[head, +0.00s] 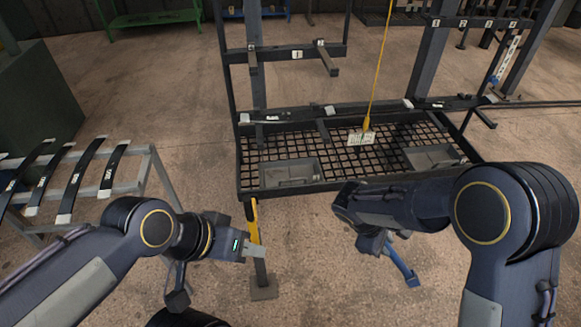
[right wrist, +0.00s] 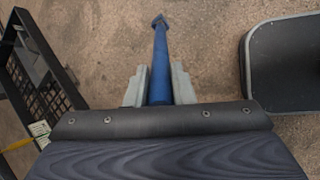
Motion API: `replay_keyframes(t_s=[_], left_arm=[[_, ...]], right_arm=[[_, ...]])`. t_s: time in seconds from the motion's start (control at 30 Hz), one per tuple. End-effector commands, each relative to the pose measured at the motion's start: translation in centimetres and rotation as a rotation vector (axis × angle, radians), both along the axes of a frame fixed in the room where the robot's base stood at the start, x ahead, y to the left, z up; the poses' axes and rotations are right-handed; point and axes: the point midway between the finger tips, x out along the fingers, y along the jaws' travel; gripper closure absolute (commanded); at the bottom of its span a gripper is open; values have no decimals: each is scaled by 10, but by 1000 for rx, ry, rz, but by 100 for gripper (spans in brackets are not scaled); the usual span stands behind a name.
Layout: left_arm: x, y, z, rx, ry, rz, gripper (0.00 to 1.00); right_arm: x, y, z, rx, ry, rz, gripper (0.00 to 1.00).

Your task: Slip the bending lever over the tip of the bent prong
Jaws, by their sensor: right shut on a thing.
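The bending lever is a blue bar (head: 403,265) that slants down to the right below my right gripper (head: 384,243). In the right wrist view the lever (right wrist: 160,62) runs out from between the two grey fingers of the gripper (right wrist: 159,87), which is shut on it. Its far end has a small angular head. The rack (head: 290,185) carries several dark prongs. One upper prong (head: 328,60) appears to slope downward, but I cannot tell for sure which prong is bent. The lever is apart from them all. My left gripper (head: 255,251) is beside the rack's yellow-marked front leg; its jaw opening is unclear.
A side stand (head: 150,165) at left holds several dark leaf springs (head: 90,180). Grey trays (head: 289,172) sit on the rack's mesh shelf. A yellow cable with a tagged pendant (head: 362,137) hangs over the mesh.

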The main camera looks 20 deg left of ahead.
Motion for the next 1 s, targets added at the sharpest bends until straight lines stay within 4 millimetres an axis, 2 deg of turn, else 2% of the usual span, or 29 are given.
replay_keyframes(t_s=[0.03,0.2,0.47,0.67,0.8,1.0], left_arm=[[0,0,-2,0,0,0,64],[0,0,-5,0,0,0,64],[0,0,-11,0,0,0,64],[0,0,-15,0,0,0,64],[0,0,-18,0,0,0,64],[0,0,-21,0,0,0,64]], right_arm=[[0,14,13,-40,-29,101,100],[-3,51,55,-166,-135,427,100],[-19,108,124,-287,-366,870,100],[-46,154,184,-322,-575,1156,100],[-73,183,228,-320,-719,1315,100],[-114,212,278,-303,-868,1458,100]])
